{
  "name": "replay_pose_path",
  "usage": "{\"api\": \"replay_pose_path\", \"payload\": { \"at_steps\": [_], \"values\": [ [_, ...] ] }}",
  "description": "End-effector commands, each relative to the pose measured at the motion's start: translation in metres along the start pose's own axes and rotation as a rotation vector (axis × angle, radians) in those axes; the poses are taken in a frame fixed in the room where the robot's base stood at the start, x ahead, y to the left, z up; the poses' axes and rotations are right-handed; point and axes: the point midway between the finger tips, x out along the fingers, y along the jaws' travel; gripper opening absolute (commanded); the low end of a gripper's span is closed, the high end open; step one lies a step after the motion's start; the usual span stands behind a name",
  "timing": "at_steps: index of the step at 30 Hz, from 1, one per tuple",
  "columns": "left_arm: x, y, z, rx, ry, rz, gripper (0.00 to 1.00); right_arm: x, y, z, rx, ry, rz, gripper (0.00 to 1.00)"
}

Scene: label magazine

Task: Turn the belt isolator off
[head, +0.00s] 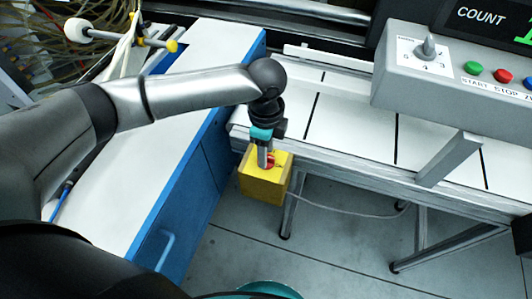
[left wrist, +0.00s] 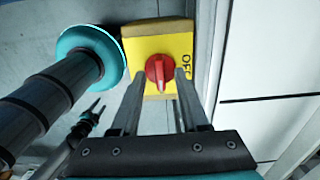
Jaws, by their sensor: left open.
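The belt isolator is a yellow box (head: 260,187) hung at the near left end of the conveyor, with a red rotary knob (head: 271,161) on its top face. In the left wrist view the knob (left wrist: 160,73) shows whole, its grip bar roughly upright in the picture. Black letters, partly hidden, seem to read OFF on the box's right side. My left gripper (left wrist: 160,77) is open, its two fingers on either side of the knob, with visible gaps; contact cannot be told. In the head view this gripper (head: 265,158) points down at the box.
A white-topped blue cabinet (head: 190,90) stands left of the box. The white conveyor (head: 350,110) lies to the right. A grey control panel (head: 445,80) with a dial and coloured buttons overhangs it. A grey cable (head: 345,212) runs from the box. Floor in front is open.

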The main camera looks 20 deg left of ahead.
Motion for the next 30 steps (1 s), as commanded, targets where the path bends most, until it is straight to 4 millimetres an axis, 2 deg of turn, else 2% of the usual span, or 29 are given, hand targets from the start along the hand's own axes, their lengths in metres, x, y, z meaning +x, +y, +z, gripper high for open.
{"api": "replay_pose_path", "payload": {
  "at_steps": [10, 22, 30],
  "values": [
    [0.0047, 0.0, 0.0, 0.001, 0.0, -0.001, 0.45, 0.0011, 0.0006, 0.0002, 0.001, 0.0, 0.001, 0.5],
    [0.0044, 0.0, 0.0001, 0.0, 0.0, 0.0, 0.01, 0.0012, 0.0008, 0.0003, 0.001, 0.0, 0.001, 0.5],
    [0.0044, 0.0001, 0.0001, 0.0, 0.0, 0.0, 0.0, 0.0011, 0.0008, 0.0003, 0.001, 0.0, 0.001, 0.5]
  ]
}}
